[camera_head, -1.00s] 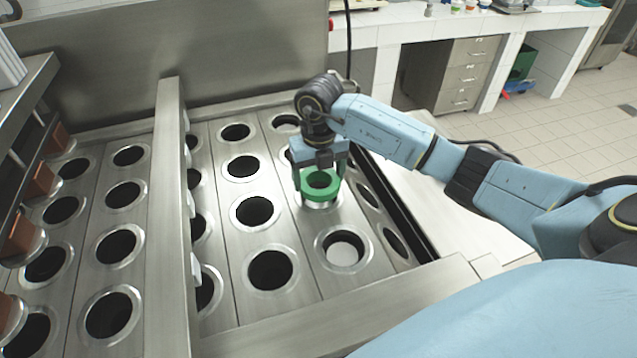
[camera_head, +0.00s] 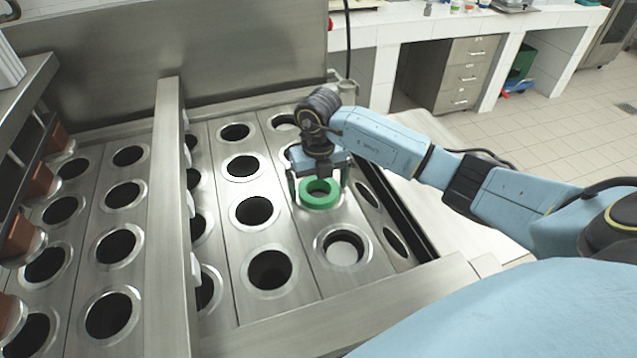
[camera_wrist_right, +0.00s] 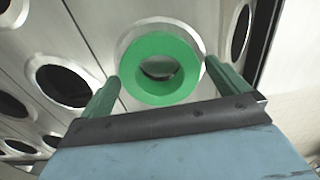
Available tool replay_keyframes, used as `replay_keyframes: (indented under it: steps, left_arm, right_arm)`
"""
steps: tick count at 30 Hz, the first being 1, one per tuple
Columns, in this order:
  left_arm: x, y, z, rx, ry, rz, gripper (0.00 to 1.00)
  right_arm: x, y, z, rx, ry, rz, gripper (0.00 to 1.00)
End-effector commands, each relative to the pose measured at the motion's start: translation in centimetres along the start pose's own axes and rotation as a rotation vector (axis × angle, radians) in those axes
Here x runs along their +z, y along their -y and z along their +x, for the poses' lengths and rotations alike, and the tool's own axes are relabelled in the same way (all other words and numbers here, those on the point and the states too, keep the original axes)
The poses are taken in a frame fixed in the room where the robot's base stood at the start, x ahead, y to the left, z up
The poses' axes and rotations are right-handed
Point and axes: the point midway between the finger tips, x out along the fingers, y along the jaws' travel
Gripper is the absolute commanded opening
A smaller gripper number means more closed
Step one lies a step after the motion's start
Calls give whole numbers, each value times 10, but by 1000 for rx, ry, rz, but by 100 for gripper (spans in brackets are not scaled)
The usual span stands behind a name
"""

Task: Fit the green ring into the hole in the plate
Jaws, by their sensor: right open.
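The green ring (camera_head: 320,195) lies at a hole of the metal plate (camera_head: 310,262), in the right-hand column of holes. In the right wrist view the ring (camera_wrist_right: 160,47) sits over a metal-rimmed hole, a little off the rim's centre; whether it is fully seated I cannot tell. My right gripper (camera_head: 320,190) is open around the ring. In the right wrist view its fingers (camera_wrist_right: 160,85) stand to either side, apart from the ring. My left gripper is not in view.
Several other round holes surround the ring; the one in front (camera_head: 343,248) shows a white bottom. A raised metal bar (camera_head: 172,200) runs to the left. A metal wall (camera_head: 180,50) stands behind the plate.

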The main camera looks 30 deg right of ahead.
Motion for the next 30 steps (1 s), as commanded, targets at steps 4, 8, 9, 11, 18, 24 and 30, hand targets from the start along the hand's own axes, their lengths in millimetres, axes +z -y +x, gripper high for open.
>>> replay_keyframes:
  steps: [4, 8, 9, 11, 18, 24, 30]
  left_arm:
    - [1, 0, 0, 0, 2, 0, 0]
    - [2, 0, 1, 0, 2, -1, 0]
    - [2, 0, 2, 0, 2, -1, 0]
    - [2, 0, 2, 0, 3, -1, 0]
    - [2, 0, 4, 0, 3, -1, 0]
    - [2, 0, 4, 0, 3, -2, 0]
    - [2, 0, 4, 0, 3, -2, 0]
  right_arm:
    - [1, 0, -21, 1, 5, -2, 100]
    - [2, 0, -50, 2, 7, -2, 100]
    - [2, 0, -58, 1, 6, -1, 100]
    - [1, 0, -72, 2, 6, -2, 100]
    - [1, 0, -110, 1, 4, -1, 100]
    - [0, 0, -120, 1, 0, 0, 100]
    - [0, 0, -120, 1, 0, 0, 100]
